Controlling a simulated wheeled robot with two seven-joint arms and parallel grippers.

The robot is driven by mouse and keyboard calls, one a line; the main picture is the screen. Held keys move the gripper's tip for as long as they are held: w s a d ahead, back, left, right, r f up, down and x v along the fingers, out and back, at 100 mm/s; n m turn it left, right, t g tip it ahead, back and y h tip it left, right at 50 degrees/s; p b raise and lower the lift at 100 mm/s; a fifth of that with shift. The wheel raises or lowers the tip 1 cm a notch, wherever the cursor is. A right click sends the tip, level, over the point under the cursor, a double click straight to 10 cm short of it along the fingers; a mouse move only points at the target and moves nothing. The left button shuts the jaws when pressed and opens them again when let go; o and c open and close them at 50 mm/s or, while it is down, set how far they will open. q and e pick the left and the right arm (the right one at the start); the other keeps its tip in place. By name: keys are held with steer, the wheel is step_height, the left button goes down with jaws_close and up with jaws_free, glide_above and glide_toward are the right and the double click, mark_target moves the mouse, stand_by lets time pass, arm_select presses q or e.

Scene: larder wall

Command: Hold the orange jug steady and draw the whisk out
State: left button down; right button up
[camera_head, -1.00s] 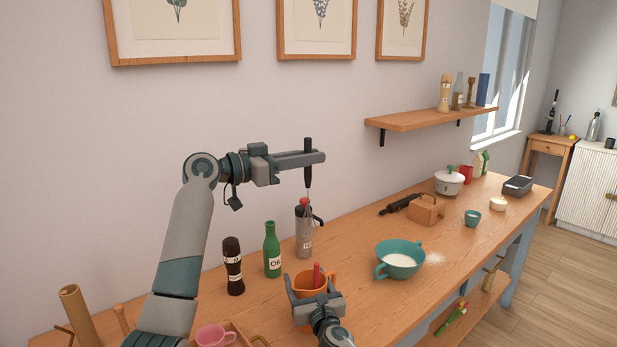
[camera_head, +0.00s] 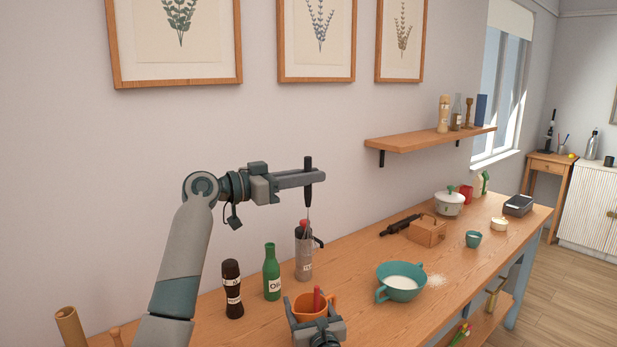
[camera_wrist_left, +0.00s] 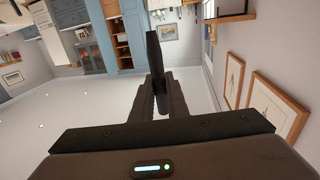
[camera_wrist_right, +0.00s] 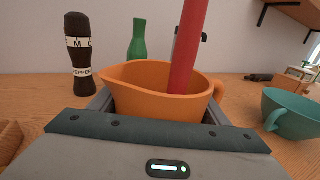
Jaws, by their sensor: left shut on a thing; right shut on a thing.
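My left gripper (camera_head: 308,177) is up in the air, shut on a dark handle (camera_head: 308,196) with a thin shaft below. That handle also shows in the left wrist view (camera_wrist_left: 155,60). I cannot tell which tool is the whisk.
A grey canister (camera_head: 304,262), a green bottle (camera_head: 271,275) and a pepper mill (camera_head: 232,290) stand behind the jug. A teal bowl (camera_head: 402,291) with white contents is to its right. A wooden box (camera_head: 427,234) and a white pot (camera_head: 449,205) are farther right.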

arm_select(q)
steer(key=shift+s, duration=0.15)
steer(key=s, duration=0.9)
steer(key=shift+s, duration=0.35)
arm_select(e)
steer(key=o, duration=1.3)
steer(key=shift+s+d, duration=0.1)
steer(key=shift+s, duration=0.05)
steer(key=v, duration=1.1)
steer(key=shift+s+d, duration=0.1)
steer(key=shift+s, duration=0.25)
steer(key=shift+s+f, duration=0.1)
